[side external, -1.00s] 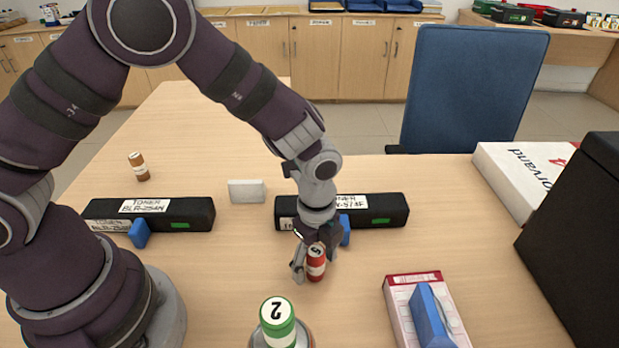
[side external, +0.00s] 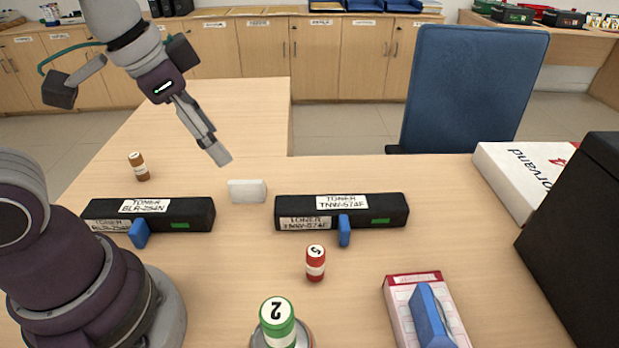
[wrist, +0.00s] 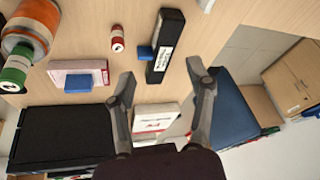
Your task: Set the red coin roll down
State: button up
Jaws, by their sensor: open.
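The red coin roll (side external: 316,263) stands upright on the desk, in front of the right toner box, with a white top marked 5. It also shows in the wrist view (wrist: 117,39), standing clear of everything. My gripper (side external: 221,156) is raised at the upper left, well away from the roll. In the wrist view my gripper (wrist: 168,82) has its two fingers apart with nothing between them.
Two black toner boxes (side external: 190,213) (side external: 390,209) lie across the desk, with a white block (side external: 247,191) between. A green-topped roll (side external: 278,318) is at the front. A red-edged box (side external: 399,303), a brown roll (side external: 139,167) and a white box (side external: 500,165) also stand around.

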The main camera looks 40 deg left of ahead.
jog(key=shift+o, duration=0.4)
jog(key=s+a+n, duration=0.1)
jog(key=n, duration=0.1)
jog(key=s+n+t, duration=0.1)
jog(key=shift+s+a+r+n, duration=0.1)
jog(key=shift+a+n, duration=0.3)
jog(key=m+g+h, duration=0.4)
jog(key=m, duration=0.9)
send_near(312, 250)
jog(key=x, duration=1.1)
jog(key=shift+c, duration=0.2)
